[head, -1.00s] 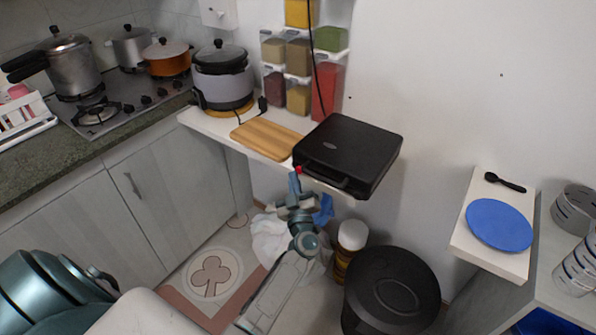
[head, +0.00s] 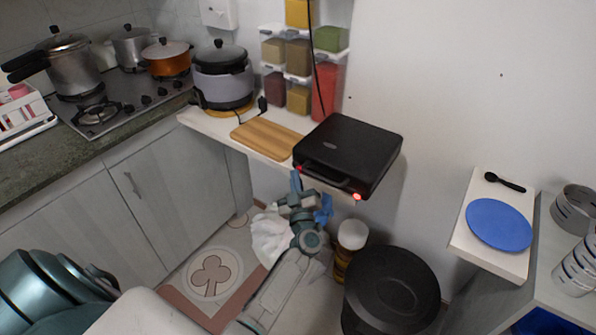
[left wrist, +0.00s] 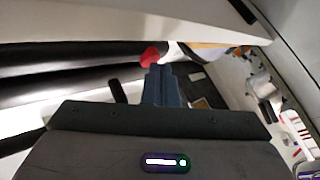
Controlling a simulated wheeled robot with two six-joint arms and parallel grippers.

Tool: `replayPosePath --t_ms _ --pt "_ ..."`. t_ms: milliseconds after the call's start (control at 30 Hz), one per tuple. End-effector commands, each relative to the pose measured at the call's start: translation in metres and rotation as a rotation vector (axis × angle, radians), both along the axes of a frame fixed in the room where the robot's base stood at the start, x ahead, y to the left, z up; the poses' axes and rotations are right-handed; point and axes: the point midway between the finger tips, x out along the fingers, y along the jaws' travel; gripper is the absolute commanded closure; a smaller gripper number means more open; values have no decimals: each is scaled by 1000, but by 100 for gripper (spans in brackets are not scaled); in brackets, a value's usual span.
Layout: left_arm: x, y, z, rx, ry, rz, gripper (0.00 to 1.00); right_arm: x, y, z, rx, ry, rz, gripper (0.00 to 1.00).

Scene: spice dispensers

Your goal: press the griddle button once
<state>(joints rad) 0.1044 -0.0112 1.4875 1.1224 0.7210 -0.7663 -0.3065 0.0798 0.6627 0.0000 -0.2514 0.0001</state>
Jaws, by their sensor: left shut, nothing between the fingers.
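The black griddle (head: 350,150) sits closed at the right end of the white shelf. Its small red button (head: 299,168) is at the front left corner, and a red light (head: 357,197) glows at the front right. My left gripper (head: 296,180) is shut and empty, its fingertips just below the button. In the left wrist view the red button (left wrist: 150,55) shows right beside the tips of the shut left gripper (left wrist: 155,72); I cannot tell whether they touch. The griddle fills the dark left side there. My right gripper is not in view.
A wooden board (head: 266,139) and a rice cooker (head: 223,78) share the shelf (head: 212,124). Spice dispensers (head: 298,54) hang on the wall behind. A black bin (head: 391,293) and a brown jar with a white lid (head: 352,236) stand below.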

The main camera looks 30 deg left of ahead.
Motion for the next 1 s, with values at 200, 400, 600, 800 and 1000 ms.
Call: replayPosePath --t_ms 200,400,600,800,1000 --pt "-7 1 1 0 1 0 100 0 0 7 0 0 0 64" --pt "-16 1 1 1 0 1 100 0 0 12 0 0 0 64" --pt "-16 1 0 0 -1 0 100 0 0 11 0 0 0 64" --pt "-23 2 1 0 1 0 100 0 0 17 0 0 0 64" --pt "-43 3 2 2 2 -1 100 0 -1 28 -1 -1 1 64"
